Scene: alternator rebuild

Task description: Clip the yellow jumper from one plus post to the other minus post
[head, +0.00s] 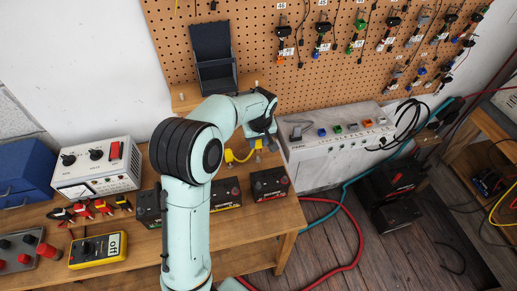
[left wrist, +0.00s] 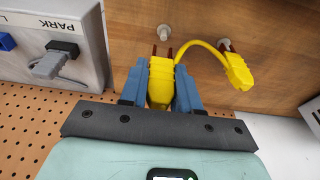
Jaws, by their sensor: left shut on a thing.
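The yellow jumper (left wrist: 160,82) has one clip between the blue fingers of my left gripper (left wrist: 160,88), which is shut on it. Its copper-coloured jaws point at a silver post (left wrist: 163,33) on the wood; contact cannot be told. The cable arches right to the jumper's other yellow clip (left wrist: 238,72), near a second silver post (left wrist: 225,44); I cannot tell whether it grips that post. In the head view, the jumper (head: 240,154) shows below my left gripper (head: 262,140), over the bench. Plus and minus marks cannot be read. My right gripper is not in view.
A grey-white box (head: 340,150) with a grey plug stands right of my left gripper. Dark batteries (head: 270,184) sit near the bench's front edge. A yellow meter (head: 97,250) lies at left. A pegboard (head: 260,40) with hung parts rises behind.

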